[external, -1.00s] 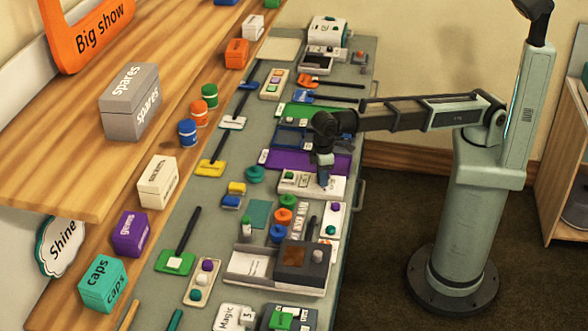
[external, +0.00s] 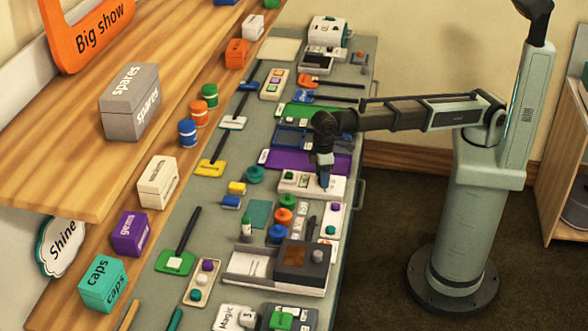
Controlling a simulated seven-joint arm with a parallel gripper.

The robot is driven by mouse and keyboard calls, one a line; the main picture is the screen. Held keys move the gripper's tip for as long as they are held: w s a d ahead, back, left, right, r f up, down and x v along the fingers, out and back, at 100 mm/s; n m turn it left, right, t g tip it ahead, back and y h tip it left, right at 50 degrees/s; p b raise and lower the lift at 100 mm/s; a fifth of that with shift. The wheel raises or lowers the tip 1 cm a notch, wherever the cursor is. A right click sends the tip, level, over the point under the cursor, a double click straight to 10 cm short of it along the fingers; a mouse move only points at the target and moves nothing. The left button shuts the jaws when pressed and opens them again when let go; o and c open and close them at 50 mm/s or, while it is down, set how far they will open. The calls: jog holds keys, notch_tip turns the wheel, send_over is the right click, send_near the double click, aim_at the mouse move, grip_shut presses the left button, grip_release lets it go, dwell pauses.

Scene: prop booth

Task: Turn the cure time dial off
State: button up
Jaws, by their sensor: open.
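My gripper (external: 323,183) points down over a white panel box (external: 333,191) near the bench's right edge. Its jaws are small here and hide part of the box top; I cannot tell whether they touch it. The box carries small controls (external: 289,176) at its left end. No label reading cure time is legible, so I cannot tell which control is the cure time dial. A dark grey unit (external: 290,273) with a brown window stands nearer the camera and has a round grey knob (external: 318,256) on top.
Green, orange and blue round pots (external: 286,215) stand close on the near side of the white box. A purple tray (external: 285,160) lies just beyond it. A wooden shelf with boxes runs along the left. The floor right of the bench is clear up to my base.

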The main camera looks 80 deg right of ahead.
notch_tip(320, 180, up, 14)
jog(key=shift+f, duration=0.2)
dwell(0.4)
